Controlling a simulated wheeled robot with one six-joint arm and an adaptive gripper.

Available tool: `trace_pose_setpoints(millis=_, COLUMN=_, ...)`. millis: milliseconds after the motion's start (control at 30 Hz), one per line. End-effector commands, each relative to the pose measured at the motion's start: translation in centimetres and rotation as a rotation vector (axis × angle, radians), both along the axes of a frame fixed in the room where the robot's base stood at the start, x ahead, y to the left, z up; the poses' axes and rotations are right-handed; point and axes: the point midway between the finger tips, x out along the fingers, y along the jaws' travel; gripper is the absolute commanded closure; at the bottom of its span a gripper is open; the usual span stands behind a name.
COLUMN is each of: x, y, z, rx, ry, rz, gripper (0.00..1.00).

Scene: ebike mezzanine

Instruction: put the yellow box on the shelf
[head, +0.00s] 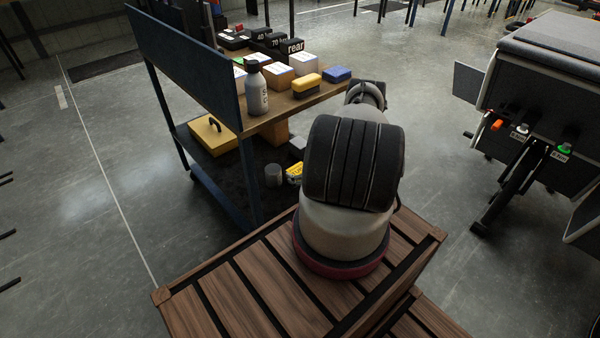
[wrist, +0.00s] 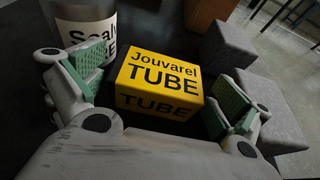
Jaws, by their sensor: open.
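The yellow box (wrist: 160,82), printed "Jouvarel TUBE", sits on a dark surface in the wrist view. In the head view the yellow box (head: 293,173) shows partly, low at the trolley's right end, beside my arm. My gripper (wrist: 157,88) is open, with one green-padded finger on each side of the box and a gap to each. In the head view my arm hides the gripper. The blue trolley has a wooden top shelf (head: 283,132) and a dark lower shelf (head: 232,182); the box appears to be on the lower one.
A grey "Seal..." canister (wrist: 85,38) stands close left of the box. Grey blocks (wrist: 262,108) stand close on its right. The top shelf holds a bottle (head: 257,92), cartons (head: 277,76) and a blue item (head: 337,74). A yellow case (head: 210,137) lies on the lower shelf.

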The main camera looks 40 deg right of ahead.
Motion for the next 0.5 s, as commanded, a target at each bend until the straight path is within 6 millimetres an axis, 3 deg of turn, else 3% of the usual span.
trace_pose_setpoints(millis=167, x=-1.3, y=-0.2, z=0.7, rx=0.001, ry=0.0, rz=-0.004, gripper=0.0)
trace_pose_setpoints(millis=500, x=-8.3, y=-0.5, z=3.3, rx=0.002, ry=0.0, rz=-0.004, gripper=0.0)
